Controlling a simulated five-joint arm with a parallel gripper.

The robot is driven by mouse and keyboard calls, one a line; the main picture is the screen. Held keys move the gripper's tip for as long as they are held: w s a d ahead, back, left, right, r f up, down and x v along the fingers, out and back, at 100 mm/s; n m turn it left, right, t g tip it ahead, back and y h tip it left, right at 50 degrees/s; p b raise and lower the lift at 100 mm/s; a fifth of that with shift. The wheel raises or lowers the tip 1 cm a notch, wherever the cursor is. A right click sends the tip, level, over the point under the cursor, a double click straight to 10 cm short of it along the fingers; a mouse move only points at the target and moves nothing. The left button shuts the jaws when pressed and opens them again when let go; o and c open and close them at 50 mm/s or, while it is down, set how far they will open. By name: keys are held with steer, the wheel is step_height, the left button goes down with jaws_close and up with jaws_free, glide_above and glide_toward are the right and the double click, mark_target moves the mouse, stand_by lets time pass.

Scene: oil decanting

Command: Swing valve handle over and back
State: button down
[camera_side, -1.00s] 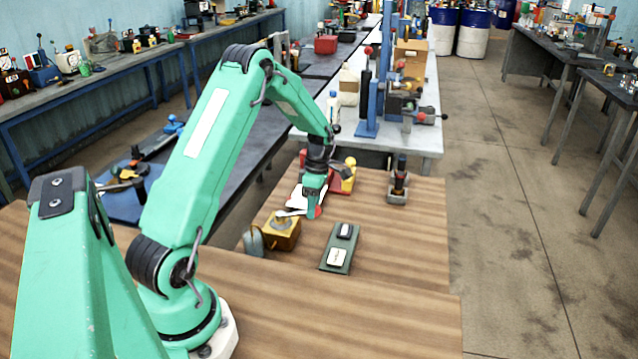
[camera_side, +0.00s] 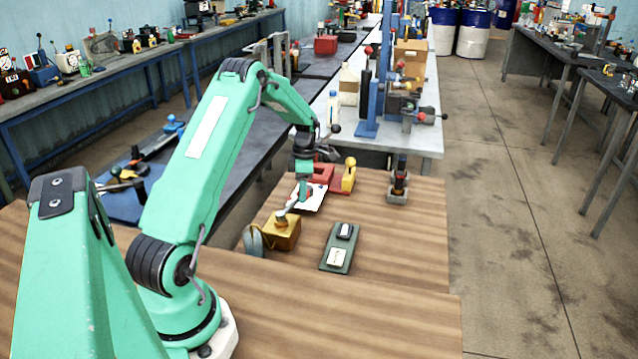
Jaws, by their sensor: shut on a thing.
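The valve is a brass-yellow block (camera_side: 285,235) on the wooden bench, with a grey lever handle (camera_side: 290,208) on top. The handle points up and to the right, away from the block. My gripper (camera_side: 304,190) reaches down from above and is shut on the handle's outer end. The jaws and the grip point are small and partly hidden, so their exact contact is hard to see. A white card or sheet (camera_side: 316,199) lies on the bench just behind the gripper.
A red piece with a yellow knob (camera_side: 350,168) stands close behind the gripper. A dark upright item on a grey base (camera_side: 398,188) is further right. A green plate with two switches (camera_side: 338,262) lies right of the valve. The bench front is clear.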

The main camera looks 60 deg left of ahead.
steer(key=shift+s+a, duration=0.7)
steer(key=shift+a, duration=0.15)
steer(key=c, duration=0.9)
jaws_free()
steer(key=shift+c, duration=0.2)
steer(key=shift+w, duration=0.1)
step_height(320, 180, up, 8)
steer(key=shift+w+a+f, duration=0.15)
steer(key=shift+w+a, duration=0.3)
